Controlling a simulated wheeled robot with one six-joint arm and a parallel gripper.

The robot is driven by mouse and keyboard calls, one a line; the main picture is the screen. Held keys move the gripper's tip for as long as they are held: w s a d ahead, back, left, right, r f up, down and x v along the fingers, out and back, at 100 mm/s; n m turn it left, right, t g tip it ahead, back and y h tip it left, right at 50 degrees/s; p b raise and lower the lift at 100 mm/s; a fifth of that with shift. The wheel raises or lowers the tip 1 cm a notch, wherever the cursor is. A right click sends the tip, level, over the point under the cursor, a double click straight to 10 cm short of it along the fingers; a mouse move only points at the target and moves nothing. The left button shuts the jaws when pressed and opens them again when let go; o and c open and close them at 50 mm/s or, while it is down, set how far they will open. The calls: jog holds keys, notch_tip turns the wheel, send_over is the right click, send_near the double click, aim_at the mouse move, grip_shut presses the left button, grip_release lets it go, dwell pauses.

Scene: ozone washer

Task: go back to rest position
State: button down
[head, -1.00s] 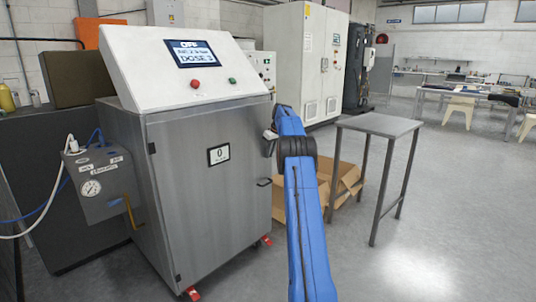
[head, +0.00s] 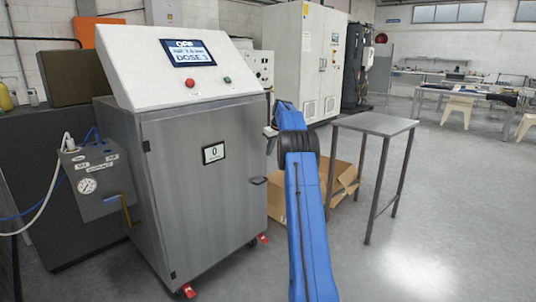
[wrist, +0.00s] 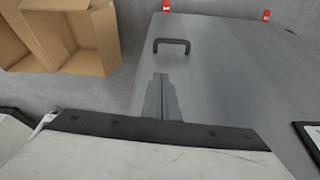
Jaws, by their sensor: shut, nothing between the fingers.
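My gripper (wrist: 160,79) shows in the wrist view with its dark fingers together and nothing between them. It is in front of the washer's grey steel door, and the black door handle (wrist: 172,46) appears just beyond the fingertips. I cannot tell a gap to the door exactly, but the fingers are not around the handle. In the head view my blue arm rises from the bottom centre and bends toward the washer (head: 185,200), partly hiding its right side. The door looks closed, with its handle (head: 258,181) near the right edge.
A steel side table (head: 375,124) stands right of my arm. Open cardboard boxes (head: 345,177) lie on the floor between it and the washer. A grey gauge box (head: 100,185) hangs on the washer's left.

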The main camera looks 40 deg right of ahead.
jog(key=v, duration=0.8)
jog(key=shift+s+d, duration=0.4)
